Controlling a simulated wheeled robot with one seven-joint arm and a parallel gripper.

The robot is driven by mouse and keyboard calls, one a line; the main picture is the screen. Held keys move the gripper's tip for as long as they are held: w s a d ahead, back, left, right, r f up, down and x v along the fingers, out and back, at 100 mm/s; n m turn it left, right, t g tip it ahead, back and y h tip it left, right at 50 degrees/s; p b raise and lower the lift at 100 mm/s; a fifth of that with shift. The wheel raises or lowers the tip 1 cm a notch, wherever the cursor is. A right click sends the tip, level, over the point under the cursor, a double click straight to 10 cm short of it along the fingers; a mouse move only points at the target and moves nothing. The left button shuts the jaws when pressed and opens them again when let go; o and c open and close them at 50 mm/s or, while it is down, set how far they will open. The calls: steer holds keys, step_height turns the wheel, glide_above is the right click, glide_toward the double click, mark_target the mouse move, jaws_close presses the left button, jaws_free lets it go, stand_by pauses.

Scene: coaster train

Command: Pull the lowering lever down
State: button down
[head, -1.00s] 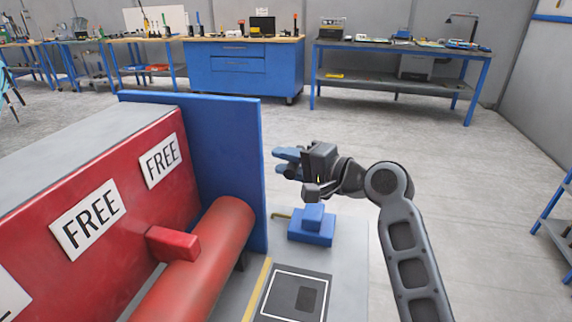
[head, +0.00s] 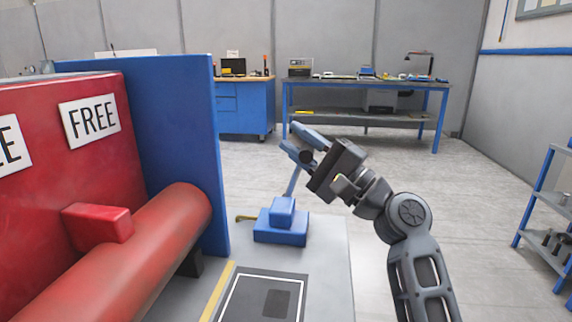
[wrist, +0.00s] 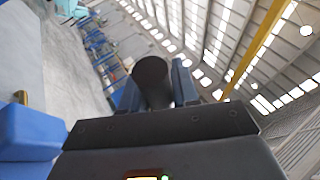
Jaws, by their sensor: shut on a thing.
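The lever has a blue block base (head: 280,226) on the grey platform (head: 325,258), right of the blue panel. A thin blue-grey rod (head: 292,183) rises from it, leaning slightly right in the head view. Its top is at my gripper (head: 290,136), whose blue fingers point up and left. My gripper is shut on the lever's dark round handle; in the wrist view the handle (wrist: 152,80) stands between the fingers. The fingers partly hide the handle in the head view.
A red box wall with FREE signs (head: 90,117), a red cylinder (head: 150,250) and a tall blue panel (head: 180,140) stand at left. A dark pad (head: 263,298) lies on the platform. Workbenches (head: 370,85) stand behind, a blue shelf (head: 548,200) at right. Floor between is clear.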

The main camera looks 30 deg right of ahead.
steer(key=shift+s+d+f+m+t+b, duration=0.35)
steer(key=shift+d+t+b, duration=0.3)
steer(key=shift+b, duration=0.55)
steer(key=shift+s+r, duration=0.1)
steer(key=c, duration=0.9)
jaws_free()
steer(key=v, duration=0.7)
steer(key=shift+s+f+b, duration=0.25)
steer(key=shift+s+b, duration=0.05)
